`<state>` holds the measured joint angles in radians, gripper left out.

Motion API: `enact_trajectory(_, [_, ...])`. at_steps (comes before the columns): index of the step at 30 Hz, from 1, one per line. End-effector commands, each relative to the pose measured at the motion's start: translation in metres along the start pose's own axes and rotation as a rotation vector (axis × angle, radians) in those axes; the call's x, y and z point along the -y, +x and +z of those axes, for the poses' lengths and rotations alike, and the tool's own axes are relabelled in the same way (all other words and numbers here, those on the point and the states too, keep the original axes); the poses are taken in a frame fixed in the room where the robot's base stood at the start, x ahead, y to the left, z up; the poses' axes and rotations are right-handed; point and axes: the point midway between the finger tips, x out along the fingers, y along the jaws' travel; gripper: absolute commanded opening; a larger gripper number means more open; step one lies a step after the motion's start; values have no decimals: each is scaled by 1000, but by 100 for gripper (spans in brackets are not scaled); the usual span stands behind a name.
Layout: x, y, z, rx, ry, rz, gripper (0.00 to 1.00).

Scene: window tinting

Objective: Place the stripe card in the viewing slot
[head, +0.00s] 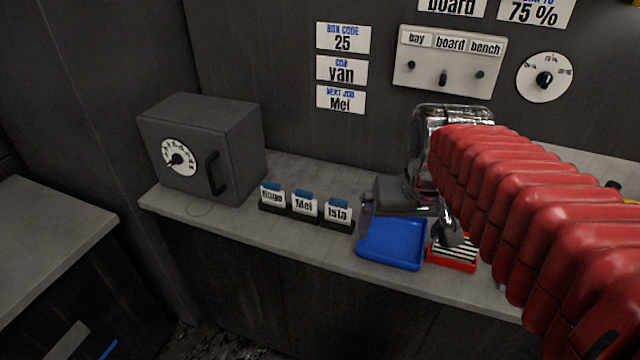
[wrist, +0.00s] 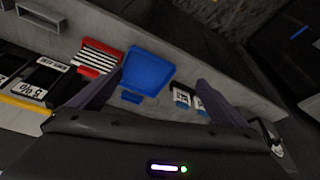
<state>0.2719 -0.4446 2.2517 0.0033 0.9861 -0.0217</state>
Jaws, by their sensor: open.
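The stripe card (head: 455,248), with black and white stripes, lies in a red tray (head: 452,265) on the bench. It is partly hidden by a finger in the head view and also shows at the upper left in the wrist view (wrist: 99,57). My gripper (head: 407,225) is open and empty, its fingers spread above the blue tray beside the red one. In the wrist view the two fingertips (wrist: 160,78) stand apart on either side of the blue tray. I cannot tell for sure which thing is the viewing slot; a black labelled holder (wrist: 40,80) lies left of the red tray.
The blue tray (head: 390,245) looks empty. Several black holders with blue-topped name cards (head: 304,206) stand left of it. A dark safe (head: 205,150) with a dial stands at the bench's left end. A switch panel (head: 449,62) and a dial (head: 544,78) are on the wall.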

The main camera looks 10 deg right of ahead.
Motion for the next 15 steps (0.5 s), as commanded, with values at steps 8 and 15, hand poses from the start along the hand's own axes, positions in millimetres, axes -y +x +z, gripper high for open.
enact_trajectory(8, [54,-10,52,-94,-151,-65,96])
enact_trajectory(15, [75,-9,80,-141,-224,-104,96])
